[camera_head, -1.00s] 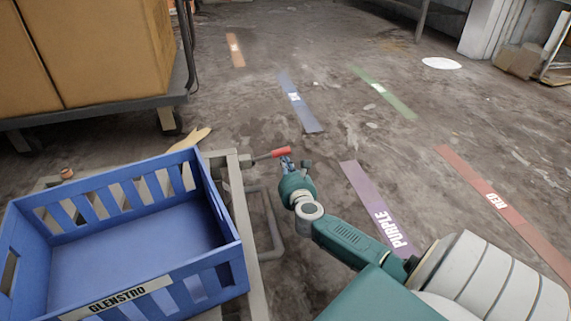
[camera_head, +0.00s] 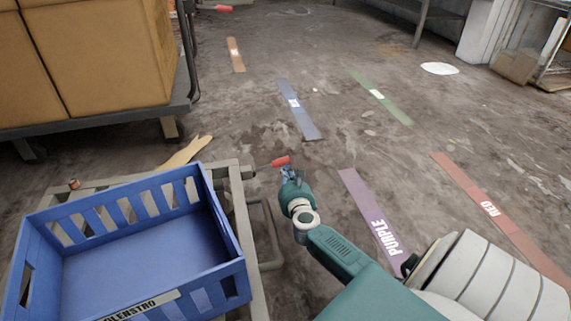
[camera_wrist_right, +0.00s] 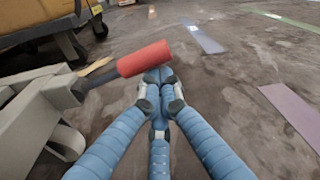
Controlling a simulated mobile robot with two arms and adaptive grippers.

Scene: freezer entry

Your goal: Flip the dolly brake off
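The dolly (camera_head: 244,215) is a pale grey frame at lower left in the head view. Its brake lever has a red grip (camera_head: 281,161) and sticks out to the right from the frame's far right corner. In the right wrist view the red grip (camera_wrist_right: 145,58) lies just above my blue fingertips. My right gripper (camera_head: 288,174) is at the grip's near side in the head view. In the right wrist view its fingers (camera_wrist_right: 158,78) are drawn together with nothing between them. I cannot tell whether they touch the grip. My left gripper is not in view.
A blue crate (camera_head: 235,270) rests on the dolly. A cart with large cardboard boxes (camera_head: 95,60) stands at upper left, with another red handle (camera_head: 222,8) beyond it. A yellowish scrap (camera_head: 185,152) lies behind the dolly. Floor with coloured strips, including a purple one (camera_head: 370,205), is clear to the right.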

